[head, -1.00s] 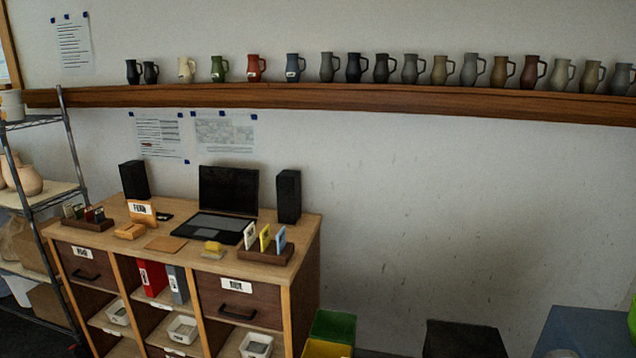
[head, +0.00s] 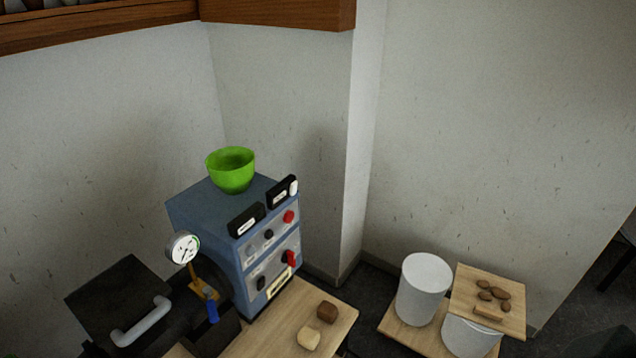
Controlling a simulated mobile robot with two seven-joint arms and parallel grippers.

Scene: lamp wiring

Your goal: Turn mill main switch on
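A blue box-shaped machine (head: 206,212), which looks like the mill, stands left of centre in the head view. Its grey front panels carry a round red knob (head: 289,216), a black knob (head: 268,235), a red switch-like part (head: 291,258) and a black switch-like part (head: 261,283). The labels are too small to read, so I cannot tell which is the main switch or its position. Neither of my grippers is in view.
A green bowl (head: 231,170) sits on the machine. A round gauge (head: 183,248) and a black lid with a grey handle (head: 142,321) are at its left. A wooden board (head: 284,333) holds two small blocks. White cylinders (head: 424,289) stand at right.

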